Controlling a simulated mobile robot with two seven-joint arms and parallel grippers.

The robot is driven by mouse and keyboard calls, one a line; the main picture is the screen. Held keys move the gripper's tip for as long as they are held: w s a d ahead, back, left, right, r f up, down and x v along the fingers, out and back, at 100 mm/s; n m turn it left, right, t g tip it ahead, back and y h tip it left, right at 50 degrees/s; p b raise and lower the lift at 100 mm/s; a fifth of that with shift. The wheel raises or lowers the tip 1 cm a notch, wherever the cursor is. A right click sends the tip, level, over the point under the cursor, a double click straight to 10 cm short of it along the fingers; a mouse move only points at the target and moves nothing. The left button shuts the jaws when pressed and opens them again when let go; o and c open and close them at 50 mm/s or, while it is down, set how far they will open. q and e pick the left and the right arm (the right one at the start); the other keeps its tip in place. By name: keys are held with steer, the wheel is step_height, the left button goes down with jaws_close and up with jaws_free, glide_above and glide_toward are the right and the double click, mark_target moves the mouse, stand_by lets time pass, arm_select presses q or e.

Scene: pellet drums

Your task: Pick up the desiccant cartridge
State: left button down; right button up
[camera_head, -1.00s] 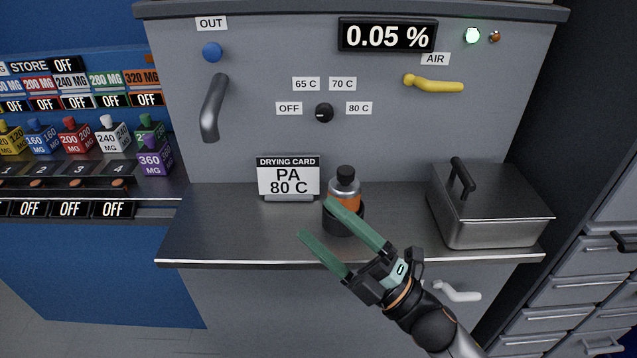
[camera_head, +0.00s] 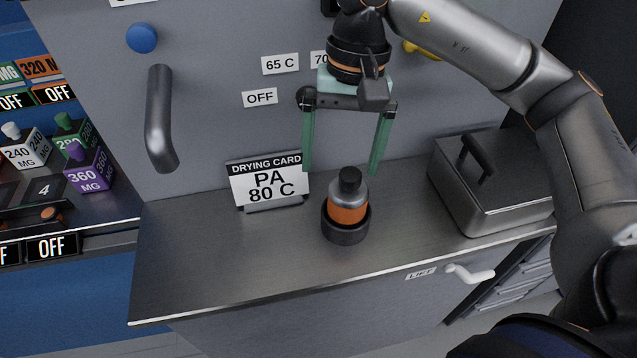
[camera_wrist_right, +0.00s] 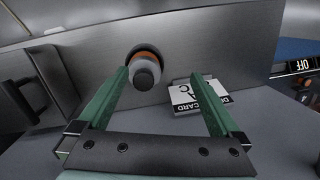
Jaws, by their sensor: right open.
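The desiccant cartridge (camera_head: 348,200) stands upright in a dark round holder (camera_head: 345,234) on the steel shelf. It has a black knob on top, a silver upper body and an orange band. My right gripper (camera_head: 340,170) is open and points down above and behind the cartridge, with its green fingers spread and empty. In the right wrist view the cartridge (camera_wrist_right: 145,68) shows beyond the fingertips, nearer the left finger, with its black knob facing the camera. I see no contact. My left gripper is not in view.
The drying card (camera_head: 268,182), reading PA 80 C, stands left of the cartridge. A lidded metal box (camera_head: 490,190) is on the right. A grey handle (camera_head: 160,120) is on the panel. The shelf's left front (camera_head: 200,270) is clear.

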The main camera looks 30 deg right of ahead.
mark_target(349, 174)
steer(key=shift+w+d+r+t+h, duration=0.2)
steer(key=shift+w+d+r+h, duration=0.15)
steer(key=shift+w+d, duration=0.25)
steer(key=shift+w+d+r+t+h, duration=0.2)
steer(key=shift+w+d+r+h, duration=0.15)
steer(key=shift+d, duration=0.3)
steer(key=shift+f, duration=0.35)
step_height(349, 174, down, 6)
steer(key=shift+s+f+b, duration=0.15)
steer(key=shift+f+b, duration=0.05)
steer(key=shift+b, duration=0.5)
steer(key=shift+s+d+f+p, duration=0.15)
steer(key=shift+f+p, duration=0.3)
steer(key=shift+f, duration=2.15)
steer(key=shift+c, duration=0.2)
steer(key=c, duration=1.4)
steer(key=shift+c, duration=0.2)
steer(key=shift+r, duration=0.15)
